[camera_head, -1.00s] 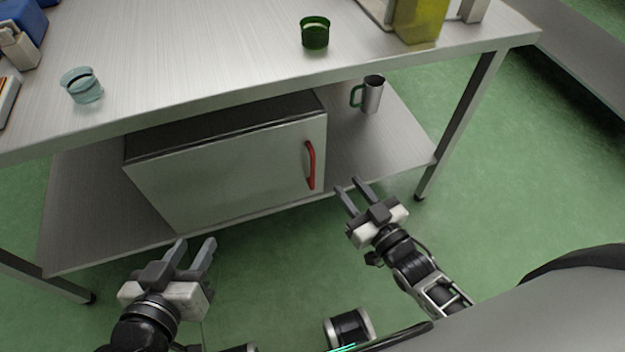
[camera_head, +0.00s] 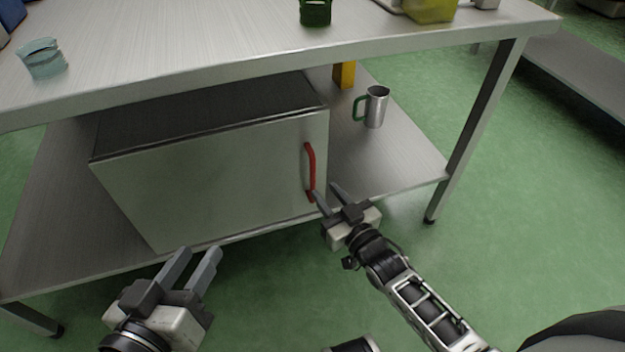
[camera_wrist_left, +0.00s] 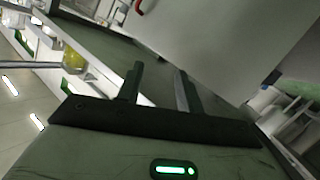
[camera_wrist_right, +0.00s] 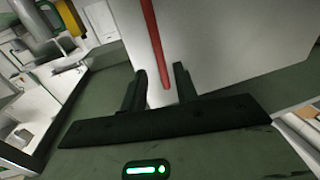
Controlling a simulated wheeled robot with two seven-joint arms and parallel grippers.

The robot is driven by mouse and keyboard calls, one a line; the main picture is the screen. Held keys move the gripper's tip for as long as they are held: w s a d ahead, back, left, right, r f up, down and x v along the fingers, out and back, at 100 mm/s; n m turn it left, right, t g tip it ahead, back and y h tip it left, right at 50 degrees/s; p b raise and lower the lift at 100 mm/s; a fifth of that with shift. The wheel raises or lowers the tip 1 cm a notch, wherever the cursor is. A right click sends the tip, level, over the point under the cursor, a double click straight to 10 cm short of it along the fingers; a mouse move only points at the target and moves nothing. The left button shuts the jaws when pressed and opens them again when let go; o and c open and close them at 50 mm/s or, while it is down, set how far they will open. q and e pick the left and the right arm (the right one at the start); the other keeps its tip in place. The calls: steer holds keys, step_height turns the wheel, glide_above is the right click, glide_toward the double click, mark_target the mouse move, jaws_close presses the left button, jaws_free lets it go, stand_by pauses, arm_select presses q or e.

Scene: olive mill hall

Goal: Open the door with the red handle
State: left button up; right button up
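A grey cabinet door (camera_head: 230,180) faces me under the table and looks shut. Its upright red handle (camera_head: 311,168) is near the door's right edge. My right gripper (camera_head: 326,196) is open at the handle's lower end. In the right wrist view, the red handle (camera_wrist_right: 153,42) runs down toward the gap between the open fingers (camera_wrist_right: 160,88); I cannot tell whether they touch it. My left gripper (camera_head: 193,264) is open and empty, low in front of the door's left part. In the left wrist view, its fingers (camera_wrist_left: 160,85) are apart and a bit of the handle (camera_wrist_left: 139,6) shows.
The cabinet stands on the lower shelf (camera_head: 400,160) of a metal table (camera_head: 200,50). A metal mug with a green handle (camera_head: 376,106) and a yellow object (camera_head: 344,75) are right of it. A table leg (camera_head: 485,130) stands at the right.

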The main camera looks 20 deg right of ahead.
mark_target(314, 178)
steer(key=b+x, duration=0.1)
steer(key=x, duration=0.5)
steer(key=shift+w+a+b, duration=0.1)
steer(key=shift+w+b, duration=0.15)
steer(key=shift+b, duration=0.15)
steer(key=shift+w, duration=0.15)
jaws_close()
arm_select(q)
steer(key=shift+w+d+r+n+t+h, duration=0.1)
steer(key=shift+d+r+n+t+h, duration=0.25)
steer(key=shift+r+n+h, duration=0.2)
